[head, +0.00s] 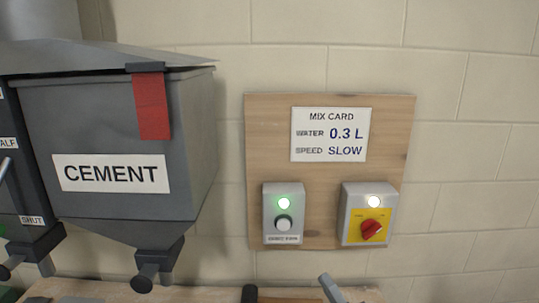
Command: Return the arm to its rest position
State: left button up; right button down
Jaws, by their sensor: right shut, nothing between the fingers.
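My right gripper (333,289) shows only as a small grey piece at the bottom edge of the head view, right of centre. It is shut and empty, below the wooden board and apart from it. The rest of that arm is below the picture. My left gripper is not in view.
A grey cement hopper (190,140) with a red tag (152,106) hangs at left. A wooden board (262,150) on the block wall carries a mix card (331,135), a lit green-lamp box (283,213) and a red rotary switch (371,229). A bench edge (190,293) runs below.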

jog(key=s+d+f+m+g+h, duration=0.35)
jog(key=f+m+h, duration=0.25)
jog(key=f+m, duration=0.25)
jog(key=s+d+f+m+g+h, duration=0.3)
jog(key=s+d+f+m+h, duration=0.3)
jog(key=m, duration=0.3)
jog(key=s+d+f+m+g+h, duration=0.1)
jog(key=s+f+m+g, duration=0.3)
jog(key=s, duration=0.5)
jog(key=s+f+m+g, duration=0.3)
jog(key=s+f+g, duration=0.25)
jog(key=s, duration=0.45)
notch_tip(320, 180, down, 30)
jog(key=g, duration=0.2)
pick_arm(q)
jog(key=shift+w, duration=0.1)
pick_arm(e)
jog(key=s+d+f+g, duration=0.1)
jog(key=s+d+f, duration=0.2)
jog(key=s+f, duration=1.7)
jog(key=shift+d+f+n+h, duration=0.2)
jog(key=shift+f+n+h, duration=0.1)
jog(key=shift+n, duration=0.05)
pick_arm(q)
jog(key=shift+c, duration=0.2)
